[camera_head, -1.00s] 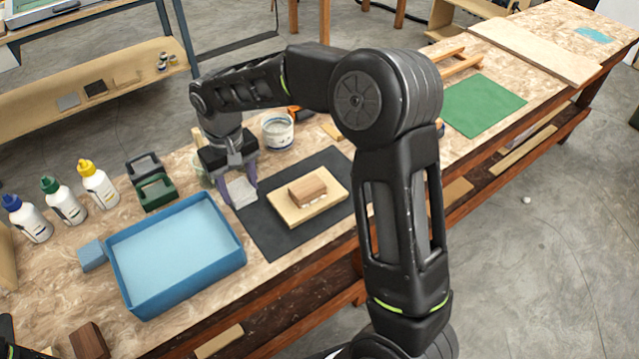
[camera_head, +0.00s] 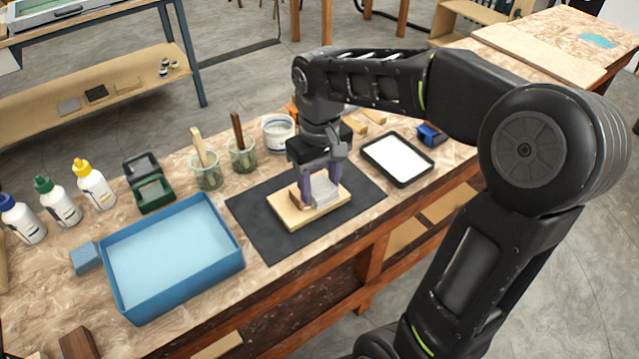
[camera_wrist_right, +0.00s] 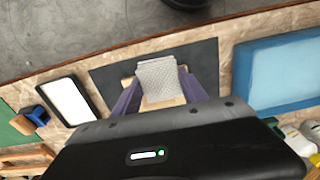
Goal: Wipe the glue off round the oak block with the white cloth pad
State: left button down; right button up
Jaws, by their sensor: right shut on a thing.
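The oak block (camera_head: 297,199) stands on a pale wooden board (camera_head: 288,215), which lies on a dark mat (camera_head: 258,232). My right gripper (camera_head: 320,196) is over the board, with its purple fingers shut on the white cloth pad (camera_head: 324,190). The pad is at the right side of the block and hides much of it. In the right wrist view the pad (camera_wrist_right: 157,78) sits between the fingers (camera_wrist_right: 160,92) above the board (camera_wrist_right: 168,103). I cannot tell whether the pad touches the board. No glue can be made out. My left gripper is not in view.
A blue tray (camera_head: 238,262) is left of the mat, and a black-rimmed white tray (camera_head: 427,177) is right of it. Glass jars with sticks (camera_head: 207,177) and a white tub (camera_head: 278,134) stand behind. Glue bottles (camera_head: 95,187) stand at the left.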

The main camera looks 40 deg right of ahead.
jog(key=shift+f, duration=0.15)
jog(key=f+b, duration=0.2)
jog(key=f, duration=0.1)
jog(key=w+f+b, duration=0.1)
jog(key=f+b, duration=0.4)
jog(key=f, duration=0.1)
jog(key=shift+w+f, duration=0.1)
jog(key=shift+w, duration=0.3)
jog(key=shift+w+d, duration=0.15)
jog(key=shift+d, duration=0.1)
jog(key=d, duration=0.4)
jog(key=shift+p, duration=0.4)
jog(key=shift+a, duration=2.25)
jog(key=shift+f+b, duration=0.3)
jog(key=shift+b, duration=0.1)
jog(key=shift+d, duration=0.15)
